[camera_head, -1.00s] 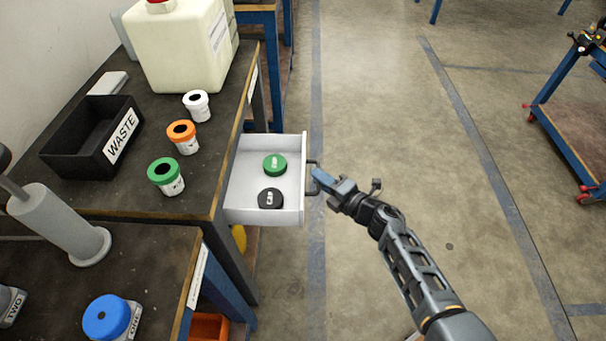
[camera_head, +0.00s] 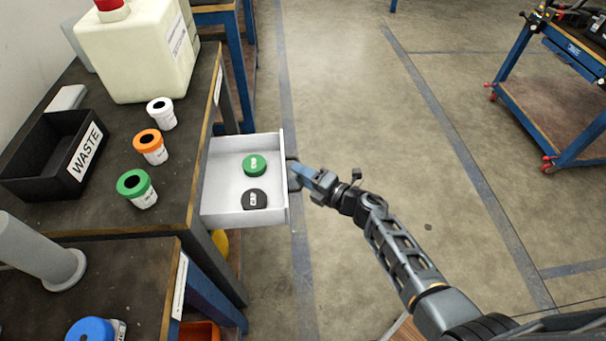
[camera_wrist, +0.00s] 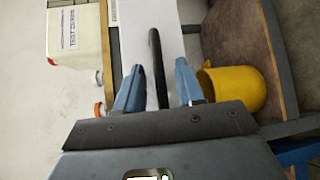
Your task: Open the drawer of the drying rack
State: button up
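The white drawer (camera_head: 222,190) of the rack stands pulled out past the edge of the dark table. A green cap (camera_head: 254,165) and a black cap (camera_head: 254,199) lie inside it. Its dark handle (camera_head: 291,175) is on the drawer's right-hand front. My gripper (camera_head: 298,172) is at this handle. In the wrist view, the blue fingers (camera_wrist: 158,66) stand apart on either side of the black handle (camera_wrist: 157,50), with visible gaps between finger and bar. The drawer's front panel (camera_wrist: 190,44) is just beyond the fingers.
On the table (camera_head: 110,208) are a black WASTE bin (camera_head: 30,160), a white canister (camera_head: 135,50), and white, orange and green-topped containers. A yellow object (camera_wrist: 235,88) sits below the drawer. The floor right of the drawer is clear up to a blue cart (camera_head: 550,100).

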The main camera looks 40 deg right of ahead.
jog(key=s+d+r, duration=0.1)
jog(key=s, duration=0.6)
jog(key=shift+s+p, duration=0.3)
jog(key=shift+p, duration=0.1)
